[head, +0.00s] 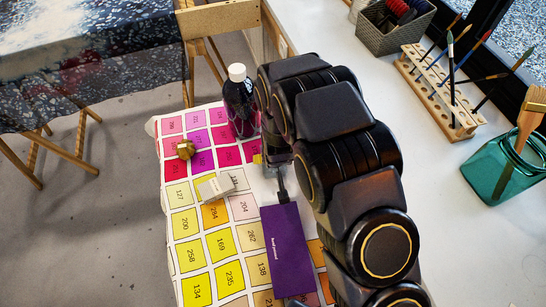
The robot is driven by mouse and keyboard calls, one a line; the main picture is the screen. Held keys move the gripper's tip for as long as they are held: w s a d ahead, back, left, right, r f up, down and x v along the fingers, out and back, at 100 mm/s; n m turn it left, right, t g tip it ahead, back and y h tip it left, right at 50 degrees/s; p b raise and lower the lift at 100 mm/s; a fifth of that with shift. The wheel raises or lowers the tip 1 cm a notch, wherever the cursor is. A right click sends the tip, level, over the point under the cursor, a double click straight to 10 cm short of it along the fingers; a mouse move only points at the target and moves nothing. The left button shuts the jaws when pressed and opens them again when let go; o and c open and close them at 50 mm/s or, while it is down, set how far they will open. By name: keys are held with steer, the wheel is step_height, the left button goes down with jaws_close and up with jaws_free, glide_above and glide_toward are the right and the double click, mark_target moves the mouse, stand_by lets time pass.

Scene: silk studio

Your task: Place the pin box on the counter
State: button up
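No box in the head view carries a readable pin label, so I cannot tell which one is the pin box. A small pale grey box (216,187) lies tilted on the colour chart. A larger flat purple box (287,250) with small pale lettering lies to its right, lower in the picture. My gripper (281,184) is at the upper end of the purple box, partly hidden by my arm. One dark finger shows close to that edge; I cannot tell whether it touches. The white counter (425,210) fills the right side.
The numbered colour chart (187,225) holds a dark bottle with white cap (238,100) and a brass piece (186,149). The counter bears a grey basket (395,32), a wooden brush rack (440,95) and a teal jar (503,170). Counter between arm and jar is bare.

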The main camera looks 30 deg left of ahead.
steer(key=shift+f, duration=0.25)
steer(key=shift+f, duration=0.15)
steer(key=o, duration=1.1)
steer(key=v, duration=0.7)
steer(key=shift+w+a, duration=0.1)
steer(key=shift+w, duration=0.2)
steer(key=shift+s+d+r, duration=0.2)
steer(key=shift+s+r, duration=0.05)
steer(key=shift+r, duration=0.25)
